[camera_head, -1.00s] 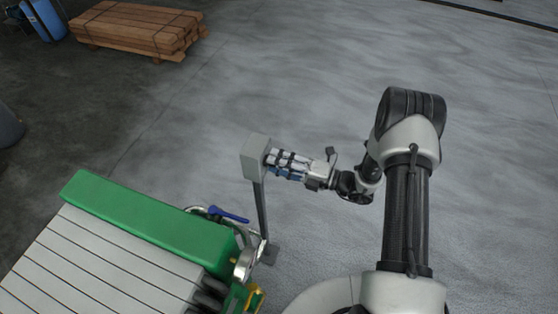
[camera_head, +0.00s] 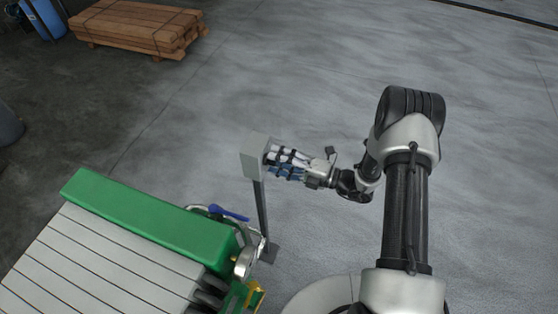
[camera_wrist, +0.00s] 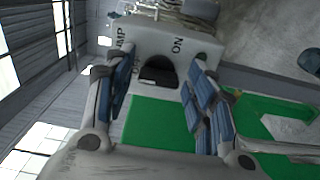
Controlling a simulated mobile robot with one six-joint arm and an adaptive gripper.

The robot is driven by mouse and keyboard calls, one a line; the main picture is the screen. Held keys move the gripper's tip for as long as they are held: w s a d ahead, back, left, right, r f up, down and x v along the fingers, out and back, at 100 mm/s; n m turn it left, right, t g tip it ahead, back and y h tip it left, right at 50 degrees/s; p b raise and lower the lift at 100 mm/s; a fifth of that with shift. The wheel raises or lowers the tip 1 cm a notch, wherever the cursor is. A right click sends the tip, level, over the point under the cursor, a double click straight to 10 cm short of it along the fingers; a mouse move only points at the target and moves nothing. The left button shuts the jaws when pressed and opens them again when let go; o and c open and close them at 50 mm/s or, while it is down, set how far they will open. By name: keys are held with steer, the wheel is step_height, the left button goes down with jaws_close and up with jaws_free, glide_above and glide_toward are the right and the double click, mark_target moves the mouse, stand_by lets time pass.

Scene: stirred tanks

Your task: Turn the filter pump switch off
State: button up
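The filter pump switch box (camera_head: 254,157) is a grey box on a thin post, left of my gripper (camera_head: 268,160) in the head view. In the wrist view the box face (camera_wrist: 160,38) carries a partly cut-off pump label and "ON"; another label is partly hidden by a finger. A black switch handle (camera_wrist: 158,76) sits in a dark round recess on that face. My gripper (camera_wrist: 157,80) is open, with one blue-padded finger on each side of the handle and a gap to both. The fingertips are close to the box face; contact cannot be told.
A filter press with a green beam (camera_head: 150,222) and pale plates stands at the lower left. A blue-handled valve (camera_head: 230,214) and pipes are beside the post foot. Timber (camera_head: 138,29) and a blue barrel (camera_head: 43,18) lie far back.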

steer(key=shift+o, duration=0.3)
steer(key=v, duration=1.2)
steer(key=shift+r, duration=0.1)
